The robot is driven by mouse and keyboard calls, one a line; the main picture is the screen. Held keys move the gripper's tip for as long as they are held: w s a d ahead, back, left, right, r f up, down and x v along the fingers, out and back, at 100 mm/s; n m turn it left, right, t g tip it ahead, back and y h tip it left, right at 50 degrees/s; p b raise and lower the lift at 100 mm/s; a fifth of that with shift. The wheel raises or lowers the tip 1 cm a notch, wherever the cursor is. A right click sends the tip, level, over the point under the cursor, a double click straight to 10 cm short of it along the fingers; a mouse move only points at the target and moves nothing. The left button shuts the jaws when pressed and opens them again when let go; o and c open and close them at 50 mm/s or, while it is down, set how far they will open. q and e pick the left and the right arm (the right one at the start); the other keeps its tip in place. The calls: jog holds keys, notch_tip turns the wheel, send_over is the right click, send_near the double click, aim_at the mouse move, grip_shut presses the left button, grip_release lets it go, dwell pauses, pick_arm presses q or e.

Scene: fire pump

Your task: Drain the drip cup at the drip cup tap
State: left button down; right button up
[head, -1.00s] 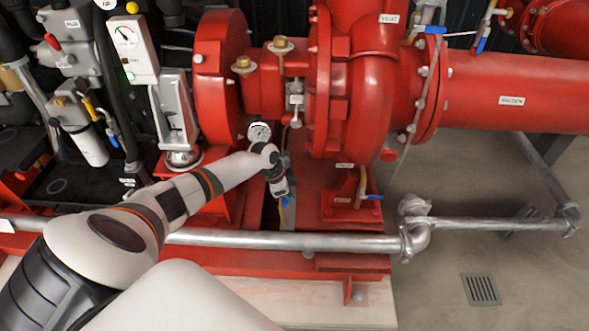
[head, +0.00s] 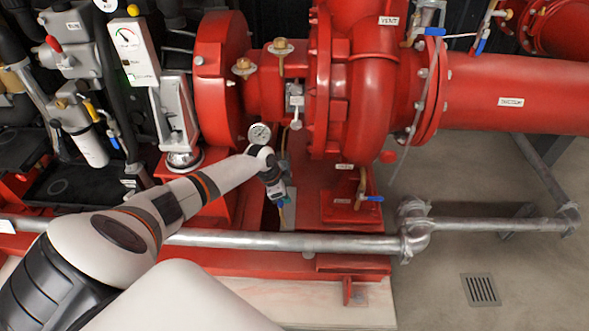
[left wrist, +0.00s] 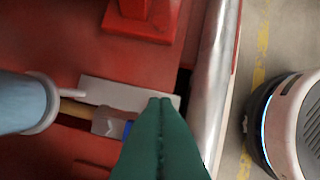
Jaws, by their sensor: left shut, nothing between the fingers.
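My left gripper (head: 284,202) reaches down between the red pump casing and the front pipe. In the left wrist view its dark green fingers (left wrist: 160,102) are shut and empty. A small tap with a blue handle (left wrist: 127,128) and brass pipe (left wrist: 74,107) lies just left of the fingers, partly hidden by them; I cannot tell whether they touch. A pale grey-blue cylinder with a rim (left wrist: 22,104) stands at the left edge; I cannot tell if it is the drip cup. My right gripper is not in view.
Another blue-handled tap (head: 372,198) sits right of my gripper below the pump. A grey pipe (head: 330,242) runs along the front of the red base. The floor around the drain grate (head: 481,289) is clear.

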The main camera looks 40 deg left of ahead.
pick_arm(q)
jog(key=shift+r, duration=0.25)
jog(key=p+v, duration=0.1)
jog(key=v, duration=0.6)
jog(key=shift+p, duration=0.4)
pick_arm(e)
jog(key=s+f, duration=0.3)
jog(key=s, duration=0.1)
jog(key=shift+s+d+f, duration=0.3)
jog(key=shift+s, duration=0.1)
pick_arm(q)
jog(key=shift+s, duration=0.1)
